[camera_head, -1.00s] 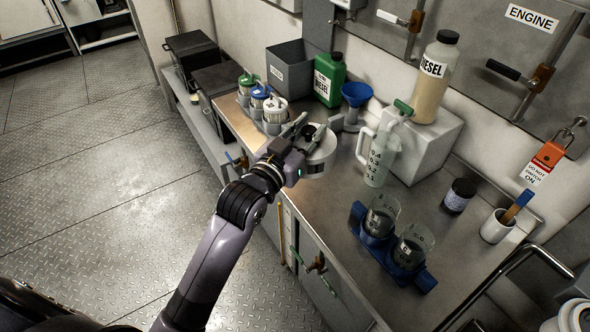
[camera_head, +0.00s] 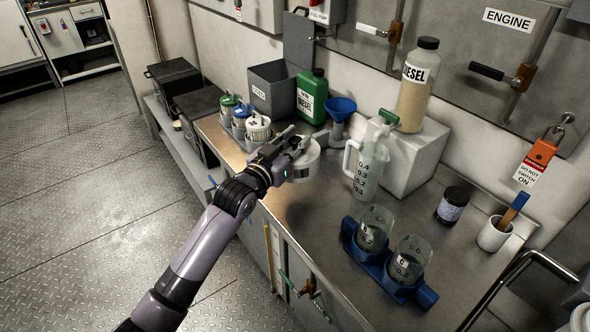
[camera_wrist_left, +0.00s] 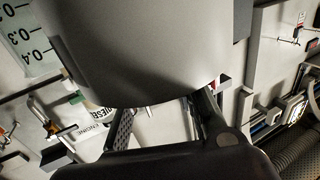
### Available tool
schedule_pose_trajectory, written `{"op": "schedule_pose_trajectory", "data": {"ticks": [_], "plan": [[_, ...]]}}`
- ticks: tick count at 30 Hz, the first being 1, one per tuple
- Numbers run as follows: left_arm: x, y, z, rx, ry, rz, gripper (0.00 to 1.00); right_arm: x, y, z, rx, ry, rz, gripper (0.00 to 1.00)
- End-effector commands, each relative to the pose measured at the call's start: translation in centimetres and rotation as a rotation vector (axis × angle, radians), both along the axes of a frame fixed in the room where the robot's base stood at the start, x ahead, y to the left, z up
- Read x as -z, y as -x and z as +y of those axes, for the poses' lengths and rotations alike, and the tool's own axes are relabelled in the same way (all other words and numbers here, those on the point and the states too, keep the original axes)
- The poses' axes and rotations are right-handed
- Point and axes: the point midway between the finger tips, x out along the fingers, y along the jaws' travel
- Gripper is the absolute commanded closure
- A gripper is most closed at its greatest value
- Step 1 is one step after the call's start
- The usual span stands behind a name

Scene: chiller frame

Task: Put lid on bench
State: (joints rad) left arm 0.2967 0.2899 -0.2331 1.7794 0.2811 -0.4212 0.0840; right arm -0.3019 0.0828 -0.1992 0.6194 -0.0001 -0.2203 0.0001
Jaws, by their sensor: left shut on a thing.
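The lid (camera_head: 305,166) is a round whitish piece at the front left part of the steel bench (camera_head: 300,213). My left gripper (camera_head: 283,150) is shut on it, and the gripper partly covers it. I cannot tell whether the lid touches the bench top or hangs just above it. In the left wrist view a large grey curved surface, seemingly the lid (camera_wrist_left: 150,50), fills the top middle, with the fingers of my left gripper (camera_wrist_left: 165,125) below it. My right gripper is not in view.
Behind the lid stand capped containers (camera_head: 257,127), a green diesel can (camera_head: 312,97) and a blue funnel (camera_head: 341,108). A measuring jug (camera_head: 365,170) is to the right. A blue holder with two beakers (camera_head: 390,270) stands nearer. Bare bench lies between lid and holder.

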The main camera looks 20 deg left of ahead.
Motion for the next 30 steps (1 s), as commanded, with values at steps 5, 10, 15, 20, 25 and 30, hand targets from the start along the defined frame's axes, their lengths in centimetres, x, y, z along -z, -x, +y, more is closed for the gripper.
{"op": "schedule_pose_trajectory", "data": {"ticks": [5,10,15,20,25,30], "plan": [[3.3,0.0,0.0,0.000,0.001,-0.002,1.00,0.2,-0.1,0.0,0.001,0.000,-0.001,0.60],[4.6,0.0,0.0,0.000,0.001,-0.003,1.00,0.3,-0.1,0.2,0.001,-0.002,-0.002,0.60],[7.4,0.0,0.0,0.000,0.001,0.001,1.00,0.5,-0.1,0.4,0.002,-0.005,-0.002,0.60],[8.5,0.0,0.0,0.000,0.002,-0.004,1.00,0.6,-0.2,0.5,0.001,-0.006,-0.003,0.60],[8.4,0.0,0.0,0.000,0.002,-0.005,1.00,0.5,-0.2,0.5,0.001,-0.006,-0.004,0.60],[8.8,0.0,0.0,0.000,0.001,-0.004,1.00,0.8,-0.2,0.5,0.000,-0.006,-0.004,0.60]]}}
